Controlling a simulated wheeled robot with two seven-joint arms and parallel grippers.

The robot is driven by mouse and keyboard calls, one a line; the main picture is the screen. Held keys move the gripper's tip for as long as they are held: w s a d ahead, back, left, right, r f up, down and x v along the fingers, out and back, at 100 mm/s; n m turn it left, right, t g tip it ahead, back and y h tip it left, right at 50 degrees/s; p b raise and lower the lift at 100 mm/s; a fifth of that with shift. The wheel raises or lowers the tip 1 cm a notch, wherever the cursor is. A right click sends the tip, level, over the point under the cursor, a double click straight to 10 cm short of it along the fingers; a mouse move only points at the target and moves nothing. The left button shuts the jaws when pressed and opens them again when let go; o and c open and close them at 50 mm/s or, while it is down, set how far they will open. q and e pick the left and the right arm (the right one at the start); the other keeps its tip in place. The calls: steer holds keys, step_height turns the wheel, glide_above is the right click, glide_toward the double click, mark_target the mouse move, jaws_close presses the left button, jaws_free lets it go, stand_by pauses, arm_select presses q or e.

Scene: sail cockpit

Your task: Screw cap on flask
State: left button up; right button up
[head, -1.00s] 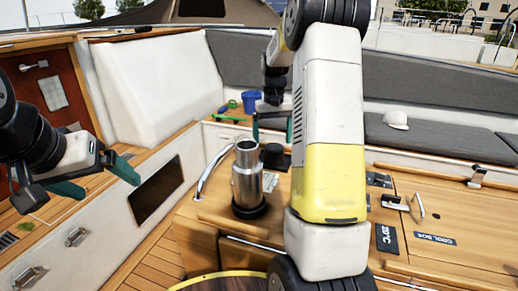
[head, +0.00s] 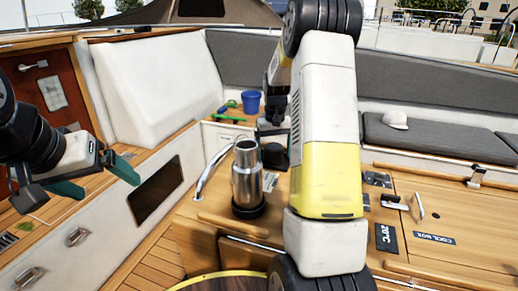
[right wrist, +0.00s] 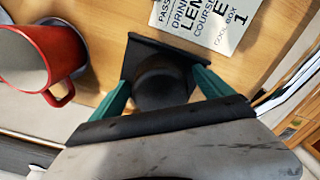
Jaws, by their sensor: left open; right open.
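The steel flask (head: 247,182) stands upright and open at the top on the wooden cockpit table in the head view. The black cap (head: 273,156) sits just behind and right of it, partly hidden by my right arm. In the right wrist view the cap (right wrist: 160,78) is on a dark square base between the green fingers of my right gripper (right wrist: 161,90). The fingers stand open on both sides of it; contact cannot be told. My left gripper (head: 97,178) is open and empty, far left of the flask.
A red mug (right wrist: 28,60) and a printed card (right wrist: 212,20) lie close to the cap in the right wrist view. A curved metal rail (head: 213,168) rises left of the flask. A blue cup (head: 251,101) and green items sit on the far ledge.

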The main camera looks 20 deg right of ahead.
mark_target(274, 146)
steer(key=shift+c, duration=0.4)
steer(key=c, duration=1.4)
steer(key=shift+o, duration=0.2)
step_height(274, 146, up, 10)
steer(key=shift+r, duration=0.1)
